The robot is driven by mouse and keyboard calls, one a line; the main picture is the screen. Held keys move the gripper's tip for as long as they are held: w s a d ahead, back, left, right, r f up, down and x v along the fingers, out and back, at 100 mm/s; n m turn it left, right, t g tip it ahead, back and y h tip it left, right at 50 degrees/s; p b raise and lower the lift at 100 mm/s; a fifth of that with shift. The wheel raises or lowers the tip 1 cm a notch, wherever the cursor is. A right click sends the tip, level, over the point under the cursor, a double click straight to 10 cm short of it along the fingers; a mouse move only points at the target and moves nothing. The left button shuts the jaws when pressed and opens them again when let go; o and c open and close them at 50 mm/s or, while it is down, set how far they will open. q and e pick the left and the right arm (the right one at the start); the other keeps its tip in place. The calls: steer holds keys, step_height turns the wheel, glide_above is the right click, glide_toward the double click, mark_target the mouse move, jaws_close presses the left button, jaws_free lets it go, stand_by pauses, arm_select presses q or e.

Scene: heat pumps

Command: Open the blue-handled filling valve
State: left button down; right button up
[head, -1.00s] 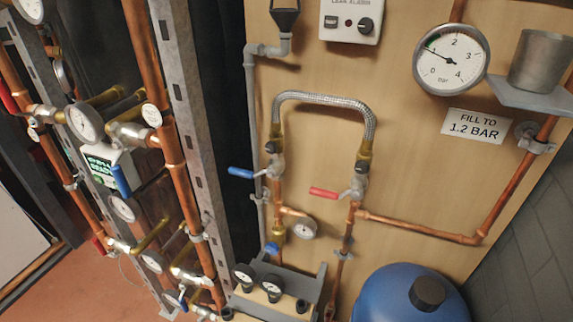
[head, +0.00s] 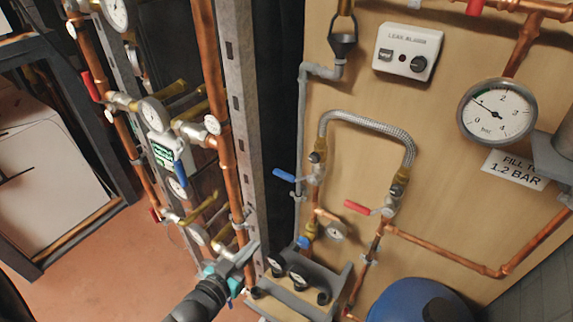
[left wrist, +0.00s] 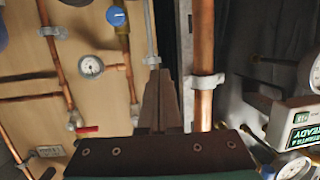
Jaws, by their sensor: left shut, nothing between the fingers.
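The blue lever handle (head: 284,175) of the filling valve is on the wooden board in the head view. It points left from the valve at the left end of the braided hose (head: 366,122). A red lever (head: 357,207) is on the valve at the hose's right end. My left gripper (head: 246,256) is shut and empty, in front of the metal post, below and left of the blue lever and apart from it. Its closed fingers also show in the left wrist view (left wrist: 160,100). I cannot pick out the blue lever in that view. My right gripper is not in view.
A metal post (head: 238,120) and copper pipes stand left of the board. A grey box (head: 300,290) with black knobs sits low beside the gripper. A blue vessel (head: 405,300) is at the lower right. A dial gauge (head: 497,111) hangs at the right.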

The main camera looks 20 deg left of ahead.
arm_select(q)
step_height(320, 180, up, 18)
steer(key=w+m+t+h+p, duration=0.1)
steer(key=w+t+h+p, duration=0.1)
steer(key=t, duration=0.2)
steer(key=shift+w+d+r, duration=0.15)
steer(key=shift+w+d, duration=0.1)
steer(key=shift+d, duration=0.2)
steer(key=shift+w, duration=0.1)
steer(key=r, duration=0.2)
glide_above(278, 174)
steer(key=shift+s+d+f, duration=0.15)
steer(key=shift+s+f, duration=0.1)
steer(key=shift+f, duration=0.5)
steer(key=shift+s+d+f, duration=0.1)
steer(key=shift+s+f, duration=0.15)
steer(key=shift+f, duration=0.55)
steer(key=shift+s+d+f, duration=0.15)
steer(key=shift+s+f, duration=0.1)
steer(key=shift+f, duration=0.5)
